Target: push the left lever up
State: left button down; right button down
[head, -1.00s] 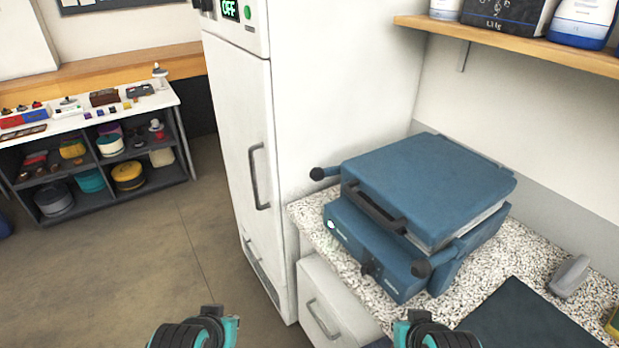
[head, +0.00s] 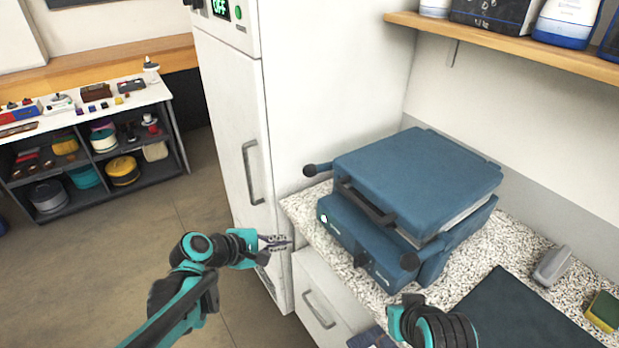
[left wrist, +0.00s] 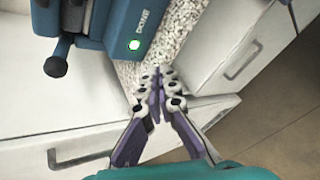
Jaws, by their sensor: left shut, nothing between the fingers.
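The blue press (head: 415,185) sits on the speckled counter with its lid down. Its left lever (head: 310,170) is a short rod with a black ball knob, sticking out beside the lid toward the white cabinet. A second lever with a black knob (head: 409,261) is at the press's right front. My left gripper (head: 288,243) is shut and empty, in front of the counter edge, below and apart from the left lever; it also shows in the left wrist view (left wrist: 160,78). My right gripper's fingers are hidden.
A tall white cabinet (head: 235,130) with an OFF display stands close left of the press. A drawer (head: 322,300) is under the counter. A dark mat (head: 520,315), grey tool (head: 552,265) and sponge (head: 603,310) lie to the right. A wooden shelf (head: 510,45) hangs above.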

aim_at(327, 167)
jog(key=shift+r+p, duration=0.45)
jog(key=shift+r, duration=0.2)
jog(key=shift+r+p, duration=0.45)
jog(key=shift+p, duration=0.05)
pick_arm(q)
jog(key=w+a+r+n+t+h, duration=0.1)
jog(key=w+n+t+h, duration=0.2)
jog(key=w+n+h, duration=0.3)
jog(key=w+n, duration=0.4)
jog(key=n, duration=0.2)
jog(key=shift+a+r+h, duration=0.15)
jog(key=shift+a+h, duration=0.1)
jog(key=shift+h, duration=0.15)
pick_arm(e)
jog(key=shift+r, duration=0.15)
pick_arm(q)
jog(key=shift+d, duration=0.1)
